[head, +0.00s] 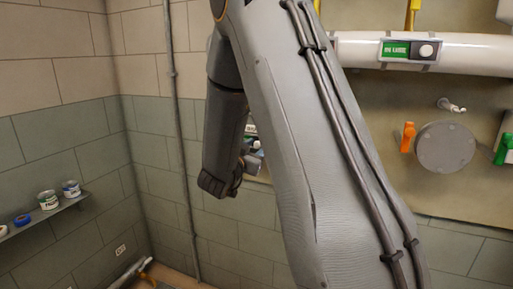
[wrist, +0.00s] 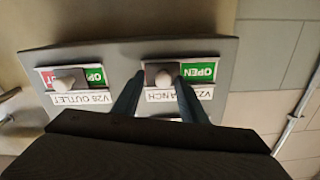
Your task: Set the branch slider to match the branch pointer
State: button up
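In the wrist view, the branch slider has a round pale knob (wrist: 164,77) on a dark plate, with a green OPEN field showing to its right. Its label (wrist: 180,95) reads upside down and is partly covered by my fingers. My gripper (wrist: 157,82) is open, with one finger on each side of this knob. I cannot tell whether either finger touches it. In the head view, the gripper end is mostly hidden behind my arm. I cannot make out which thing is the branch pointer.
In the head view, a white pipe (head: 470,52) carries a green sign (head: 397,49). A grey disc (head: 445,147) stands between orange and green handles. A shelf with cans (head: 71,188) is left.

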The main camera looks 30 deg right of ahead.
jog(key=b+v, duration=0.1)
jog(key=v, duration=0.6)
jog(key=shift+s+a+b, duration=0.2)
jog(key=shift+a+b, duration=0.05)
jog(key=shift+b, duration=0.1)
